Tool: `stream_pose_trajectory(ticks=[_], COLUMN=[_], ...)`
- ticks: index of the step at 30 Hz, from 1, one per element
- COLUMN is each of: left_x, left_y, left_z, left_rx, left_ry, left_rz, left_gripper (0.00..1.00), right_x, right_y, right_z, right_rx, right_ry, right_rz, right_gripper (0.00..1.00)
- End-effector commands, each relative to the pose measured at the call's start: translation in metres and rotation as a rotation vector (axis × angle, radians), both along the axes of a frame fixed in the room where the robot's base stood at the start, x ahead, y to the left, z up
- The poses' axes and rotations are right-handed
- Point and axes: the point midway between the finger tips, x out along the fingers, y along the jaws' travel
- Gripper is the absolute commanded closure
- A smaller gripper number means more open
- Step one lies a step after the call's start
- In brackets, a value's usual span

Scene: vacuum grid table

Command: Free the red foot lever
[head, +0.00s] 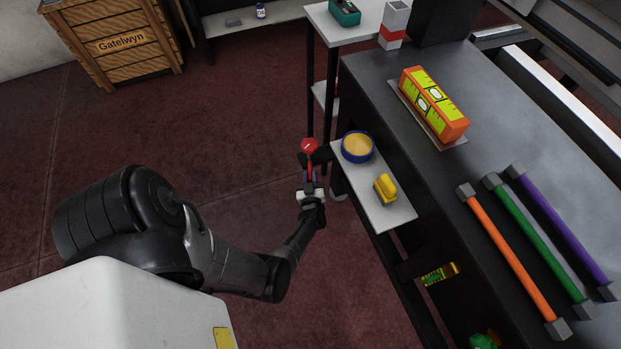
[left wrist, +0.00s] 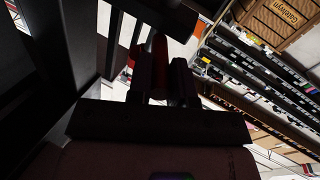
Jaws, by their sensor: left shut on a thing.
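The red foot lever (head: 309,147) shows a red end and a thin red shaft beside the dark frame under the table's left edge. My left gripper (head: 310,182) reaches it from below in the head view and is shut on it. In the dark left wrist view, the red lever (left wrist: 159,46) runs up from between the fingers of my left gripper (left wrist: 165,75). The fingers hide its gripped part, and I cannot tell how the lever is mounted. My right gripper is in neither view.
A grey side shelf (head: 385,210) close right of my left gripper holds a blue-rimmed bowl (head: 357,147) and a yellow object (head: 385,188). The dark table (head: 440,165) carries an orange-yellow block (head: 433,104) and coloured bars (head: 535,240). Open red floor (head: 240,130) lies left.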

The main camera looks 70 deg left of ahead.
Motion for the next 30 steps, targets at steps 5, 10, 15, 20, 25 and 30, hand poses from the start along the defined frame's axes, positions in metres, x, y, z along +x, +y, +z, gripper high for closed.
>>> stream_pose_trajectory(ticks=[5, 10, 15, 20, 25, 30], left_x=[0.0, -0.0001, 0.0, -0.0001, -0.0002, -0.0016], left_y=[0.0001, 0.0003, 0.0004, 0.0005, 0.0003, -0.0023], left_z=[-0.0002, -0.0001, 0.0, 0.0001, 0.0001, 0.0004], left_rx=[-0.001, -0.001, -0.001, 0.001, 0.001, 0.0], left_ry=[-0.001, -0.001, -0.001, -0.001, -0.001, -0.001], left_rz=[0.002, 0.001, 0.001, 0.0, 0.0, -0.001], left_gripper=[1.0, 0.77, 0.61, 0.55, 0.55, 0.55], right_x=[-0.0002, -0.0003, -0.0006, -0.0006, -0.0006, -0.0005], right_y=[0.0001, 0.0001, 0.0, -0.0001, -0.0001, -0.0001], right_z=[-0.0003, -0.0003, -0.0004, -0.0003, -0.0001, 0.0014], right_rx=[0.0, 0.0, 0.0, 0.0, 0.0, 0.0], right_ry=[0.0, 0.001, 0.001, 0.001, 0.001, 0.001], right_rz=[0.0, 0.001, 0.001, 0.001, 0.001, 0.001], right_gripper=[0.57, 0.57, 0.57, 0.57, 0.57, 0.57])
